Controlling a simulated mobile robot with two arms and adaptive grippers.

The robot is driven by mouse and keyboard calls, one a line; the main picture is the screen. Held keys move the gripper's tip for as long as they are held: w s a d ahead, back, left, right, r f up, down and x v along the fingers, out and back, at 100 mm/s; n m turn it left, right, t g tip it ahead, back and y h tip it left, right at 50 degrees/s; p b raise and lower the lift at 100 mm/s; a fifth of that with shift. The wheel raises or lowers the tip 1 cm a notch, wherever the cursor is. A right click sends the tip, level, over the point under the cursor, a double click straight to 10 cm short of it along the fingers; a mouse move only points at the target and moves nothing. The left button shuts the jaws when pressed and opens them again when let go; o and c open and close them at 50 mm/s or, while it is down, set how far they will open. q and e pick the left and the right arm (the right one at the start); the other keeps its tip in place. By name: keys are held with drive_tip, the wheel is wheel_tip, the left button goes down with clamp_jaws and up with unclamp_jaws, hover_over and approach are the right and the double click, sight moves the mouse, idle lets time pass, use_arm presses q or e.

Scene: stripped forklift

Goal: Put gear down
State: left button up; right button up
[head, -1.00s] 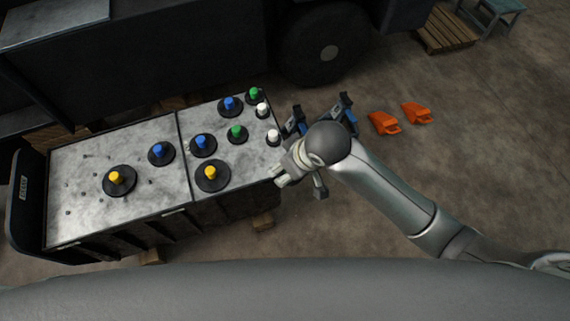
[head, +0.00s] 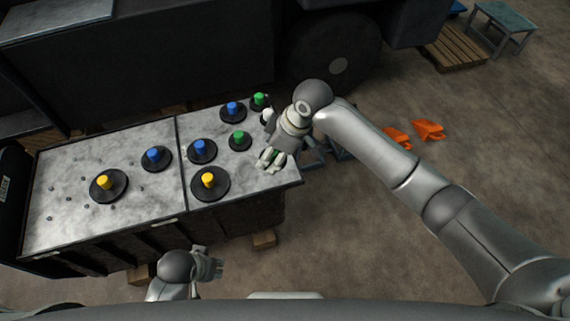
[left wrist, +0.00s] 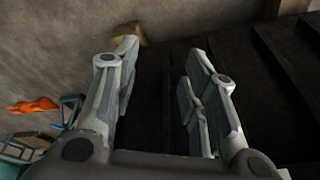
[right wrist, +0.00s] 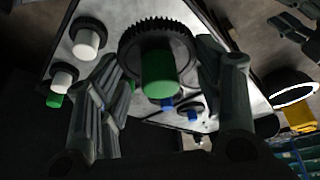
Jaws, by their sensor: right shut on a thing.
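A black toothed gear (right wrist: 185,35) with a green knob (right wrist: 160,75) is between the fingers of my right gripper (right wrist: 155,60) in the right wrist view. My right gripper (head: 268,160) is shut on it over the right edge of the grey bench top (head: 70,215); the hand hides most of this gear in the head view. Several black discs with coloured knobs stand on the bench, including a green one (head: 239,137), blue ones (head: 201,150) and yellow ones (head: 209,183). My left gripper (head: 215,267) is low in front of the bench. It is open and empty in the left wrist view (left wrist: 160,65).
White-knobbed pieces (right wrist: 87,43) stand on the bench near the held gear. The bench's left part has bare room. Orange pieces (head: 428,130) lie on the floor at right. A forklift wheel (head: 335,60) and body stand behind the bench.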

drive_tip(key=b, duration=0.1)
hover_over(285, 169)
drive_tip(key=f, duration=0.4)
drive_tip(key=shift+s+a+f, duration=0.15)
drive_tip(key=shift+a+f, duration=0.1)
drive_tip(key=shift+f, duration=0.05)
drive_tip(key=f+b, duration=0.1)
drive_tip(key=f, duration=0.2)
drive_tip(key=shift+d+f, duration=0.1)
drive_tip(key=shift+d, duration=0.1)
drive_tip(key=shift+f, duration=0.15)
use_arm(q)
drive_tip(key=w+v, duration=0.1)
drive_tip(key=v, duration=0.8)
drive_tip(key=shift+r+t, duration=0.3)
drive_tip(key=shift+r, duration=0.3)
drive_tip(key=shift+w+a, duration=0.1)
use_arm(e)
drive_tip(key=o, duration=0.7)
drive_tip(key=shift+f, duration=0.15)
drive_tip(key=shift+c, duration=0.2)
